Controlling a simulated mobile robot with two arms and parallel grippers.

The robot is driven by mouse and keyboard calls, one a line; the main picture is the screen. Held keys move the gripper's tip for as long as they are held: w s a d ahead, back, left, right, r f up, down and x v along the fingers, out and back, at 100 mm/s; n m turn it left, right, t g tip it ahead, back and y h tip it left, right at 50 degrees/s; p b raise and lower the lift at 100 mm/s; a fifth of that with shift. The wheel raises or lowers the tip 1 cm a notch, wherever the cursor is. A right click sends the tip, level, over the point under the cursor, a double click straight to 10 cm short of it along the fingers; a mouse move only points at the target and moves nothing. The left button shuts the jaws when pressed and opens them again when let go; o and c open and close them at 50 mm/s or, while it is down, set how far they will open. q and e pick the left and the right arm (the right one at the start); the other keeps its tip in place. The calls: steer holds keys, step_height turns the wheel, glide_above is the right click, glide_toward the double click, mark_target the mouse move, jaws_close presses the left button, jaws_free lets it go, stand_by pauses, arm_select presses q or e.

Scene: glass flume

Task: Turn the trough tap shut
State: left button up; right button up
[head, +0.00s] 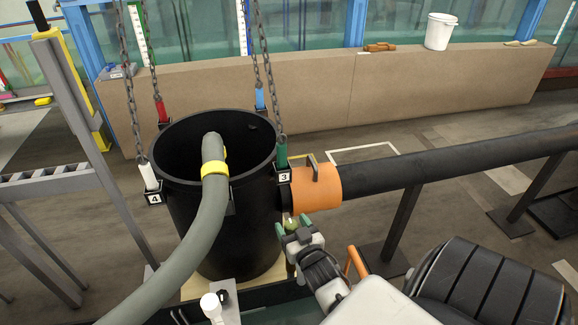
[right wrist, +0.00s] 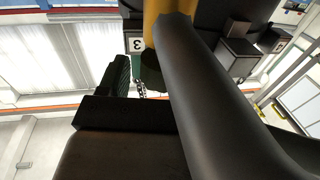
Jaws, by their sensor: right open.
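A black pipe (head: 440,163) runs in from the right to a black barrel (head: 215,225). An orange collar (head: 322,186) with a dark upright handle (head: 313,166) sits on the pipe beside the barrel. I cannot tell for sure whether this is the trough tap. My right gripper (head: 292,223) is open, with green fingertips, just below the collar in the head view, close to the barrel's side. My left gripper is not in view.
Chains (head: 265,60) hang to the barrel's rim. A grey-green hose (head: 190,240) with a yellow band bends into the barrel. A small orange handle (head: 356,263) shows beside my right arm. A white bucket (head: 439,31) stands on the low wall (head: 440,85) behind.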

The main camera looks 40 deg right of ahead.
steer(key=v, duration=0.8)
steer(key=shift+s+a+b, duration=0.15)
steer(key=shift+s+b, duration=0.15)
steer(key=shift+b, duration=0.15)
steer(key=shift+s, duration=0.1)
